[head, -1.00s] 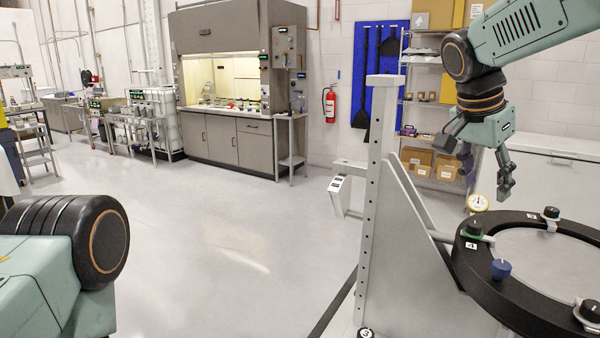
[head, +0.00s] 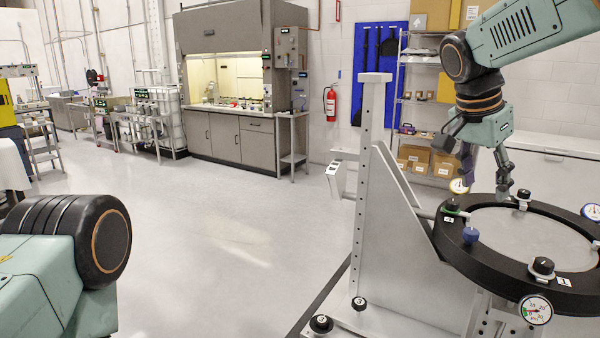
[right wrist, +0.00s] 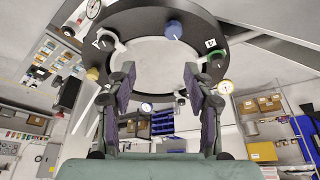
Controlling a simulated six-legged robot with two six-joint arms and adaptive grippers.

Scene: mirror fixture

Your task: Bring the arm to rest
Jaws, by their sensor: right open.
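My right gripper (head: 485,180) hangs from its arm at the right of the head view, over the far side of the mirror fixture, with its fingers pointing down. In the right wrist view its two fingers (right wrist: 158,95) stand wide apart with nothing between them. The fixture's black ring (head: 452,240) holds a round grey mirror (head: 515,232). The ring carries several knobs, among them a blue one (head: 470,236) and a black one (head: 543,266). My left arm shows only as a green link and dark joint at the lower left, and its gripper is out of view.
A grey upright frame (head: 372,190) of the fixture stands left of the ring. Dial gauges (head: 536,309) sit around the ring. Shelves with cardboard boxes (head: 414,155) and a white chest (head: 550,165) stand behind. Open floor (head: 230,240) lies to the left.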

